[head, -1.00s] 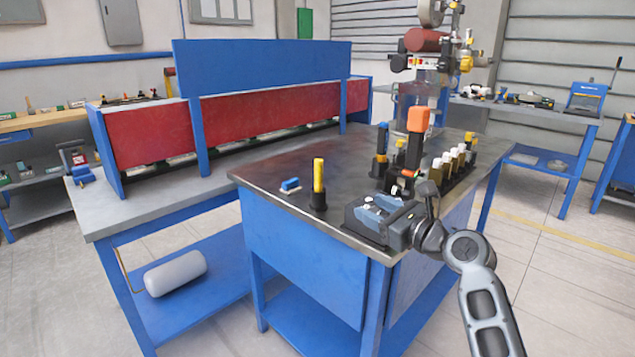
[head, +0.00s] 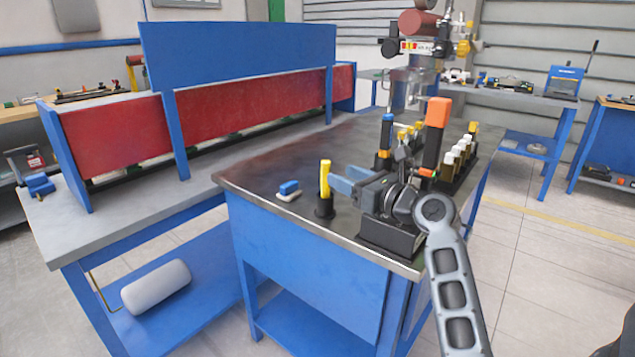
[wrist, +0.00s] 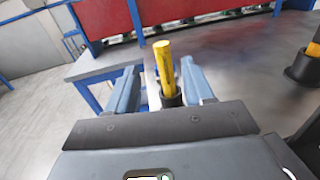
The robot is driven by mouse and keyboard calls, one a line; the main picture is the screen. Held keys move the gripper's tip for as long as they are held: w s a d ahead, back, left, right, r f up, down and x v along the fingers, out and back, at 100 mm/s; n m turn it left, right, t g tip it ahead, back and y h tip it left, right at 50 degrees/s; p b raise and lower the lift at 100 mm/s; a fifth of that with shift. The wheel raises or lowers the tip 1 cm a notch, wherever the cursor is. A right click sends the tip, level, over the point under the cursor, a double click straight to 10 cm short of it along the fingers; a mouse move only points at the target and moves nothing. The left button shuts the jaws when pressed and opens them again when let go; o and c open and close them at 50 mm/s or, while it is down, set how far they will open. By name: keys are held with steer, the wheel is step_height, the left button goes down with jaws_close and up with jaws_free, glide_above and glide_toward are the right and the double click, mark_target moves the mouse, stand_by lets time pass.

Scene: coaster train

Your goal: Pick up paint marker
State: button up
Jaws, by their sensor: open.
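The yellow paint marker (head: 325,176) stands upright in a black holder (head: 324,208) near the front left of the steel-topped workbench. My gripper (head: 337,178) is open, its blue fingers pointing left at the marker from the right. In the wrist view the yellow marker (wrist: 163,66) rises between the two blue fingers (wrist: 158,88), with a gap on each side. Its lower end sits in the black holder (wrist: 172,98). From these views I cannot tell exactly how deep the marker is between the fingertips.
A blue-and-white eraser-like block (head: 289,190) lies left of the holder. A black box (head: 390,238) sits below my wrist at the bench edge. Behind are a blue-topped marker (head: 386,132), an orange-topped tool (head: 437,125) and several white-capped bottles (head: 459,150).

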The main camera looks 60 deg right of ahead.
mark_target(329, 169)
steer(key=x, duration=0.7)
steer(key=shift+w+d, duration=0.1)
steer(key=shift+d, duration=0.15)
steer(key=shift+c, duration=0.2)
jaws_close()
